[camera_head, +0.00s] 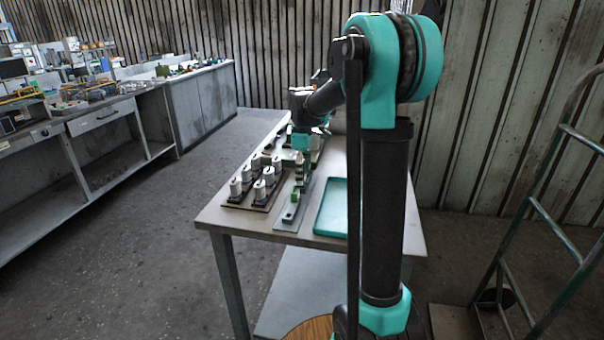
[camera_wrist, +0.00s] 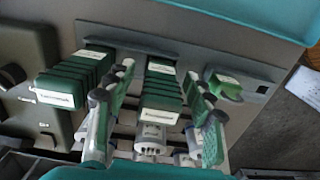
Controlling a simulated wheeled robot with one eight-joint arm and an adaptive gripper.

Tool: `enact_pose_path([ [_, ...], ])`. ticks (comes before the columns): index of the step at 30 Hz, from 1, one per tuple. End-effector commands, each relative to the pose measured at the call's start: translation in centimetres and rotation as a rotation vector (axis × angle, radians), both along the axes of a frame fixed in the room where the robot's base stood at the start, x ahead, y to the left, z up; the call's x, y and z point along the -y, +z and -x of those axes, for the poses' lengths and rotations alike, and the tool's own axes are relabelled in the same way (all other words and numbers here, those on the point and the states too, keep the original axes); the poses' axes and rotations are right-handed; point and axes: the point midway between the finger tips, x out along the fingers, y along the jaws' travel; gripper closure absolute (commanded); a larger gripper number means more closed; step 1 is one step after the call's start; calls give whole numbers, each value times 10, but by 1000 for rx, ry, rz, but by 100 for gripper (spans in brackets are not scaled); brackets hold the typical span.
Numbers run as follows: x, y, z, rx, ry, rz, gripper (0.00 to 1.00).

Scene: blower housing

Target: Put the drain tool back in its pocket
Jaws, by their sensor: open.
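Several green ribbed pieces with white labels sit along a grey strip in the wrist view. One green block (camera_wrist: 161,90) stands between the two fingers of my gripper (camera_wrist: 160,72). The fingers are apart, one on each side of it, and I cannot tell whether they touch it. Another green block (camera_wrist: 75,80) is to the left, and a smaller green piece (camera_wrist: 226,88) sits on the strip to the right. The labels are too small to read, so I cannot tell which piece is the drain tool or which pocket is its own. In the head view my gripper is over the strip, partly hidden.
The grey strip (camera_head: 287,220) lies on the table (camera_head: 232,217) between a brown board (camera_head: 232,203) with several white-grey cylinders and a teal tray (camera_head: 331,212). The visible part of the tray is empty. A metal cart frame (camera_head: 548,226) stands at the right.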

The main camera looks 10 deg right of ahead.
Motion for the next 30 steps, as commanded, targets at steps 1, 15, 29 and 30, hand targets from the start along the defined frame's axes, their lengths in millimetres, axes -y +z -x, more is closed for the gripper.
enact_pose_path([
  [1, 0, 0, 0, 0, 0, 0, 47],
  [15, 0, 53, 0, 0, 0, 0, 47],
  [29, 0, 117, 0, 0, 0, 0, 47],
  [30, 0, 119, 0, 0, 0, 0, 47],
])
